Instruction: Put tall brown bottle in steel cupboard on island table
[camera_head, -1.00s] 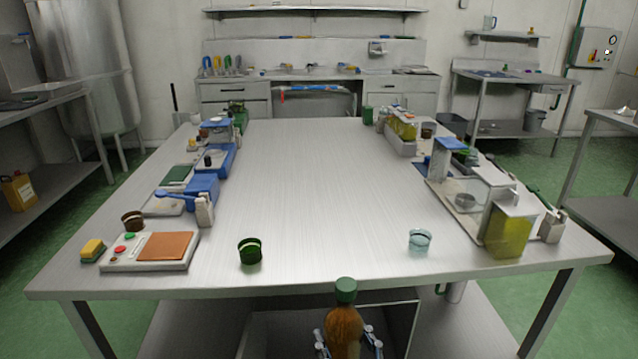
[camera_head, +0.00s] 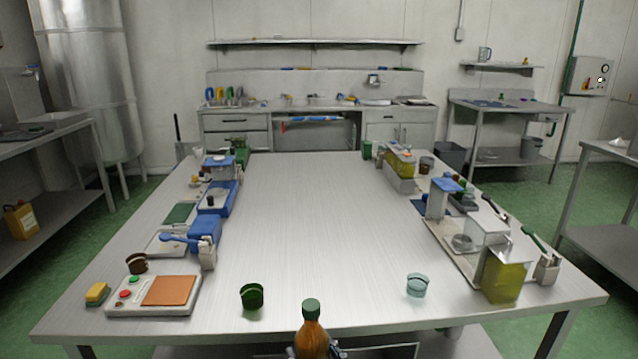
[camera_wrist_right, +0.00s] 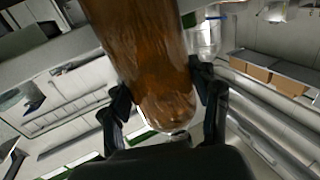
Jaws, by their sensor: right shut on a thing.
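The tall brown bottle (camera_head: 312,333) with a green cap stands upright at the bottom middle of the head view, in front of the island table's near edge. My right gripper (camera_wrist_right: 165,110) is shut on the bottle, with a dark finger on each side of its brown body in the right wrist view. In the head view the bottle hides most of the gripper. The island table (camera_head: 310,215) has a bare steel middle. Below its near edge, part of the steel cupboard (camera_head: 390,352) shows at the bottom of the head view; its inside is mostly out of sight. My left gripper is not in view.
A dark green cup (camera_head: 252,296) and a clear glass (camera_head: 417,285) stand near the table's front edge. A board with an orange pad (camera_head: 169,291) lies front left. A yellow-green container (camera_head: 504,282) stands front right.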

